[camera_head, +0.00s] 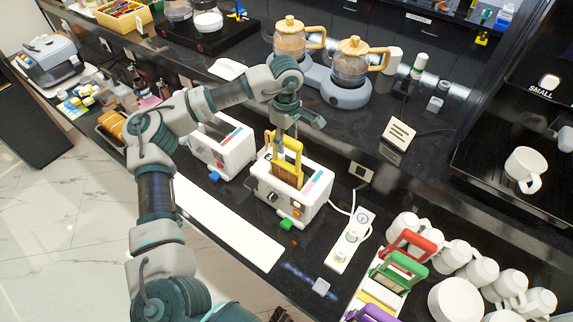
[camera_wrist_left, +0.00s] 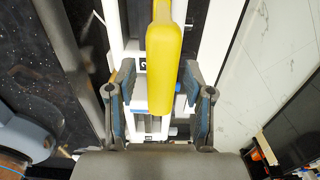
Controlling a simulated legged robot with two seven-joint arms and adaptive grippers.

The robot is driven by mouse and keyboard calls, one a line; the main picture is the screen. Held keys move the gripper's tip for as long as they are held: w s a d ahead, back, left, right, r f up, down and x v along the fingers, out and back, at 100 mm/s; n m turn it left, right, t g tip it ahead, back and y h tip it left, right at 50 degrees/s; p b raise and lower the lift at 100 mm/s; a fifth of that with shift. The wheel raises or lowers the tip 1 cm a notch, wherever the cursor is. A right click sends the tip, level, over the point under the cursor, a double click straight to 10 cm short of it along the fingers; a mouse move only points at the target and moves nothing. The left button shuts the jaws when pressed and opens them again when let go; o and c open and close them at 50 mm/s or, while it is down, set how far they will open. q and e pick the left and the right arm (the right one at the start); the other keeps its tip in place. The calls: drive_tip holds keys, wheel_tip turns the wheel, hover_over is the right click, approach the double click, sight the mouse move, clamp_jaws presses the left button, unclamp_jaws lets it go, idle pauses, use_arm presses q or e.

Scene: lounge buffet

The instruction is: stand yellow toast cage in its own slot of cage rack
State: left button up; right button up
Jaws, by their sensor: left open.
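The yellow toast cage (camera_head: 284,160) stands in a slot of the front white toaster (camera_head: 262,182), with brown toast in it and its handle up. My left gripper (camera_head: 288,125) is above the handle, pointing down. In the left wrist view the yellow handle (camera_wrist_left: 172,75) lies between the two spread fingers of my open gripper (camera_wrist_left: 160,70), with gaps on both sides. The cage rack (camera_head: 378,292) is at the lower right, holding red (camera_head: 415,243), green (camera_head: 405,265) and purple (camera_head: 370,314) cages. My right gripper is not in view.
A second white toaster (camera_head: 225,150) stands to the left. A power strip (camera_head: 350,240) with a cable lies between the front toaster and the rack. White cups (camera_head: 480,271) and plates (camera_head: 455,300) crowd the rack's right side. Glass pots (camera_head: 350,68) stand behind.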

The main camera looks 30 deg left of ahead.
use_arm(q)
drive_tip(key=shift+a, duration=0.1)
clamp_jaws()
drive_tip(key=shift+r, duration=0.1)
drive_tip(key=shift+r, duration=0.1)
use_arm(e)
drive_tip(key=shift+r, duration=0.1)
use_arm(q)
drive_tip(key=shift+r+p, duration=0.65)
wheel_tip(320, 180, up, 2)
drive_tip(key=shift+r+p, duration=0.15)
drive_tip(key=shift+p, duration=0.7)
wheel_tip(320, 180, up, 4)
drive_tip(key=p, duration=0.3)
drive_tip(key=shift+r, duration=0.25)
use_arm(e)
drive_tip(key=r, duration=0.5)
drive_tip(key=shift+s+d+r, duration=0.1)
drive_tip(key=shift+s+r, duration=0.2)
use_arm(q)
drive_tip(key=shift+f, duration=0.1)
